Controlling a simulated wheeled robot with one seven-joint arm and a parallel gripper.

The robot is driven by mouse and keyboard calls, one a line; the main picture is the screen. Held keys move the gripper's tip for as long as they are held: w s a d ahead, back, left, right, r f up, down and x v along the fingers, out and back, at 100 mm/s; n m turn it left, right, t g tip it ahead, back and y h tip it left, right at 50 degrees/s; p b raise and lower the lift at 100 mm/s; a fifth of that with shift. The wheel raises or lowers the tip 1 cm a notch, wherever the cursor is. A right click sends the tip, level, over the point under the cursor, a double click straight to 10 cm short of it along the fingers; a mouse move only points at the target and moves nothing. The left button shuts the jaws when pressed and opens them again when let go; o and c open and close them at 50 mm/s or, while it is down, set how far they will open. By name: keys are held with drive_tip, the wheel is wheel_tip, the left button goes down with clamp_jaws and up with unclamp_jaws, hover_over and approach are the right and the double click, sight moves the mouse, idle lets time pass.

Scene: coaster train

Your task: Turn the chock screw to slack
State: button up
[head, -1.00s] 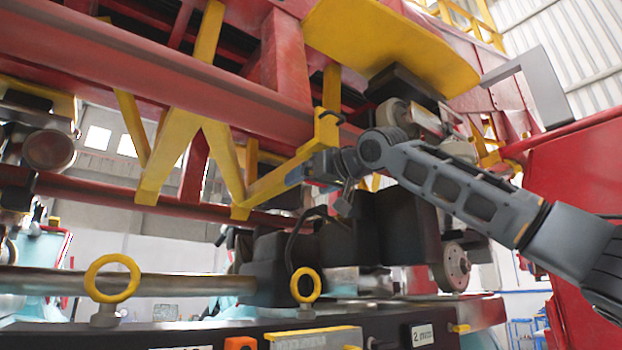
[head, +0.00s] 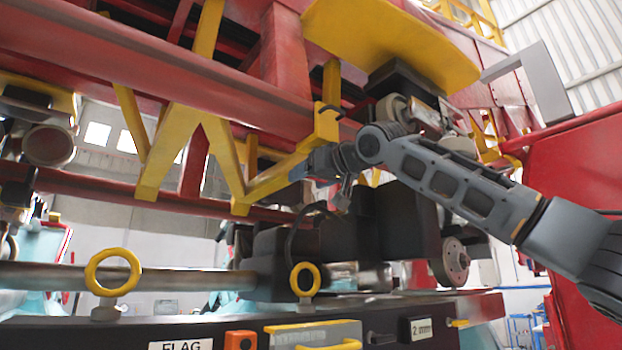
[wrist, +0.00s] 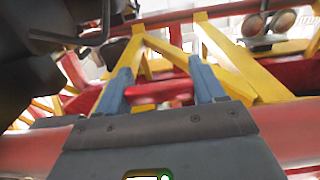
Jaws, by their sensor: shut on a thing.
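My gripper (head: 299,173) reaches in from the right to the lower yellow bar (head: 270,184) of the frame under the red train. In the wrist view its two blue fingers (wrist: 163,90) stand apart, with a short bright red piece (wrist: 158,93) spanning between them. My gripper is shut on this piece. The yellow frame (wrist: 165,48) lies just beyond the fingers. I cannot tell for certain whether the red piece is the chock screw's handle. The grip is too small to make out in the head view.
Long red rails (head: 150,85) and a yellow plate (head: 390,40) hang above the arm. Dark machinery (head: 345,235) lies below the gripper. Two yellow rings (head: 133,266) (head: 318,279) stand on a black panel at the front. A red body (head: 575,190) is at the right.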

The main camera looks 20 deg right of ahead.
drive_tip(key=shift+f+m+h+b, duration=0.2)
drive_tip(key=shift+m+h+b, duration=0.1)
drive_tip(key=shift+h+b, duration=0.15)
drive_tip(key=m+h+b, duration=0.1)
drive_tip(key=m+h, duration=0.1)
drive_tip(key=h, duration=0.1)
drive_tip(key=m+h, duration=0.1)
drive_tip(key=h, duration=0.1)
drive_tip(key=m+h+b, duration=0.1)
drive_tip(key=m+h, duration=0.1)
drive_tip(key=h, duration=0.1)
drive_tip(key=shift+d+r+m+h+b, duration=0.1)
drive_tip(key=shift+d+m+h+b, duration=0.2)
drive_tip(key=shift+d+h+b, duration=0.05)
drive_tip(key=shift+s+d+r+m+g+h+p, duration=0.2)
drive_tip(key=shift+m+g+h+p, duration=0.45)
drive_tip(key=shift+m+g+h, duration=1.1)
drive_tip(key=shift+s+d+f+m+g+h+p, duration=0.2)
drive_tip(key=shift+m+g+h+p, duration=0.5)
drive_tip(key=shift+m+g+h, duration=1)
drive_tip(key=shift+s+d+r+m+g+h+p, duration=0.1)
drive_tip(key=shift+d+m+g+h+p, duration=0.2)
drive_tip(key=shift+m+g+h+p, duration=1.3)
drive_tip(key=shift+t+h+b, duration=0.25)
drive_tip(key=shift+h+b, duration=0.7)
drive_tip(key=o, duration=1)
drive_tip(key=shift+c, duration=0.2)
